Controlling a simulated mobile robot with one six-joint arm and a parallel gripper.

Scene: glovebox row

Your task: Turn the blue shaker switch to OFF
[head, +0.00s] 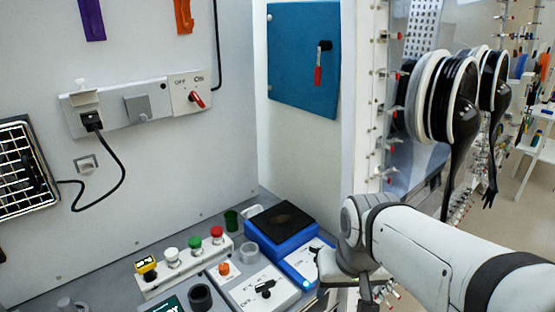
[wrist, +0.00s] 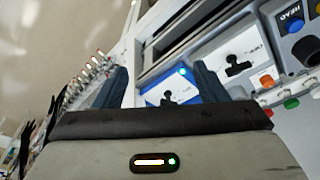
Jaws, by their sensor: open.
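The blue shaker (head: 283,238) has a black top plate and a sloping white front panel with a lit lamp. It stands at the back of the bench, left of my gripper (head: 322,272) in the head view. The gripper hides part of the panel there. In the wrist view the white panel (wrist: 152,93) lies between the two spread fingers of my gripper (wrist: 160,76). The black shaker switch (wrist: 168,99) shows low between them, partly cut off by the gripper body. No contact shows. I cannot read its setting. The lamp glows green-blue.
A white box with a black switch (head: 264,289) and an orange button (head: 223,268) stands beside the shaker. A button strip (head: 183,262) lies farther left. A red wall switch (head: 196,98) and a blue door panel (head: 304,60) are behind. Black gloves (head: 456,100) hang right.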

